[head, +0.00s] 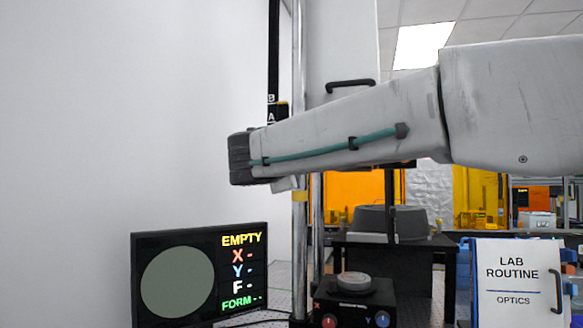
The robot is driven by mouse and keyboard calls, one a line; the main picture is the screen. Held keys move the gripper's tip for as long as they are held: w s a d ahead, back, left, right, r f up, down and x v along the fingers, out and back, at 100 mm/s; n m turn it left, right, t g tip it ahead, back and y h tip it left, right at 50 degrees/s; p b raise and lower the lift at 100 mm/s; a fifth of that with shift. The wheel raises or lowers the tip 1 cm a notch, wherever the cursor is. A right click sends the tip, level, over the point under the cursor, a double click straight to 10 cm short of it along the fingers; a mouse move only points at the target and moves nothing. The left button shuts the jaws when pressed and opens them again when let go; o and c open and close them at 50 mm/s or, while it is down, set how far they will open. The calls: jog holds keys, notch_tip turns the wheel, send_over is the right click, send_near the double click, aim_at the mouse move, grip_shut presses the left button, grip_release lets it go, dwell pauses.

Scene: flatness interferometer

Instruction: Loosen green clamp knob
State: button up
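No green clamp knob shows in the head view; my arm crosses the picture and hides part of the stand behind it. The stand has a bright metal post (299,235) with a yellow band (300,196) just below my arm. A black upright with the letters A and B (271,98) rises behind my arm. Low down is a black base unit (355,300) with a round grey stage (353,282), a red X knob (329,321) and a blue Y knob (382,319). My gripper's fingers cannot be made out; my arm's dark wrist end is beside the post.
A monitor (137,280) at lower left reads EMPTY, with dashes after X, Y, F and FORM, beside a plain grey disc. A white LAB ROUTINE OPTICS binder or panel (515,278) stands at lower right. A grey device (375,222) sits on a dark bench behind.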

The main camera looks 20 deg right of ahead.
dwell(0.3)
jog(key=o, duration=1)
jog(key=shift+c, duration=0.2)
jog(key=v, duration=0.7)
jog(key=shift+s+a, duration=0.2)
jog(key=shift+s, duration=0.1)
